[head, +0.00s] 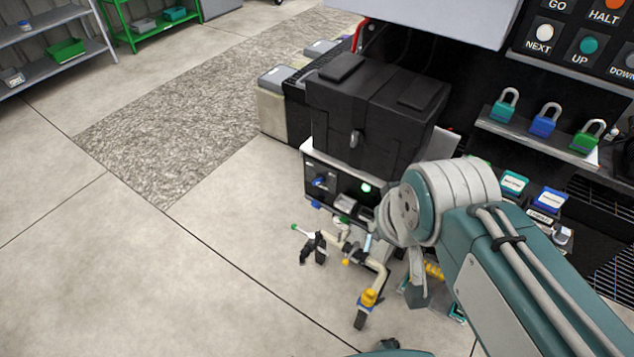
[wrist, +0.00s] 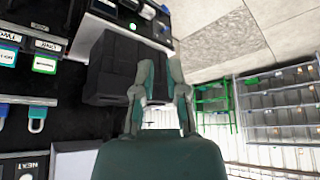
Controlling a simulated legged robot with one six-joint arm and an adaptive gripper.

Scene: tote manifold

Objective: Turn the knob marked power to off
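A dark control panel (head: 341,190) sits on the front of the unit below a black tote (head: 375,105). A small blue knob (head: 320,183) is at the panel's left, and a lit green lamp (head: 366,188) is to its right. The lettering is too small to read, so I cannot tell which control is marked power. My arm covers the area just right of the panel. In the wrist view my gripper (wrist: 161,66) has its two fingers apart with nothing between them. The black tote also shows there, just left of the fingers (wrist: 112,68). My gripper touches no knob.
Pipes with a yellow-handled valve (head: 368,298) stick out below the panel. Several padlocks (head: 543,120) sit on a shelf at the right, under a button board (head: 580,45). Shelving (head: 55,45) stands at the back left. The floor (head: 200,270) left of the unit is clear.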

